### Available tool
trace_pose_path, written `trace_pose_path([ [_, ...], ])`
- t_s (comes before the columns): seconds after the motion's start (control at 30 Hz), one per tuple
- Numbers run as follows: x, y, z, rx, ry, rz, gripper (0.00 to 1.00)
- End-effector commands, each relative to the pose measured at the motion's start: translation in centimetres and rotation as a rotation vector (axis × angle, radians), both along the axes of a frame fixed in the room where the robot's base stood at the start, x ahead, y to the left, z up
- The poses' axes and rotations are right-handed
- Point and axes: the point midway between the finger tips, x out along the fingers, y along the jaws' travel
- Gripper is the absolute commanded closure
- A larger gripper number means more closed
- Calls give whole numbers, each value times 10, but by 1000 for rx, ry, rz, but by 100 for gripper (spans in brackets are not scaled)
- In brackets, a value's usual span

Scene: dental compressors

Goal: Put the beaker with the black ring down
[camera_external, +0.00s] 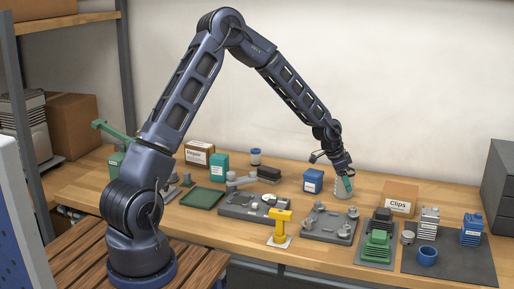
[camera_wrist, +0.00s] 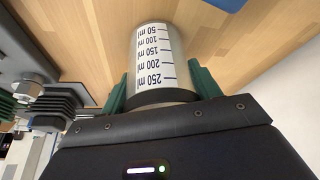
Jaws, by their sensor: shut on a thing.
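The beaker (camera_wrist: 158,62) is a pale cylinder with a printed millilitre scale and a black ring (camera_wrist: 160,97) around the end nearest the wrist camera. My gripper (camera_wrist: 160,90) is shut on it, with one green finger on each side near the ring. In the outside view my gripper (camera_external: 345,184) is over the back part of the workbench, and the beaker (camera_external: 342,189) shows small and pale between its fingers. I cannot tell whether the beaker's base touches the wood.
A cardboard box marked Clips (camera_external: 399,199) stands to the right and a blue box (camera_external: 313,181) to the left. A grey plate with metal parts (camera_external: 329,224) lies in front. A dark mat (camera_external: 464,262) with a blue cup (camera_external: 427,256) is at front right. Some bare wood (camera_external: 365,205) shows nearby.

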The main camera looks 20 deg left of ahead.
Motion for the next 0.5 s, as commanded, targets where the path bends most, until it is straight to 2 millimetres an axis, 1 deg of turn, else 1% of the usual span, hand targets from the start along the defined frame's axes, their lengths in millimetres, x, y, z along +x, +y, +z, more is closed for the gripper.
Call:
trace_pose_path([
  [0.03,0,0,-2,1,0,0,60],
  [0.07,0,0,-1,0,0,0,34],
  [0.1,0,0,-1,0,0,0,26],
  [0.17,0,0,-1,0,0,0,16],
  [0.5,0,0,2,0,0,0,16],
])
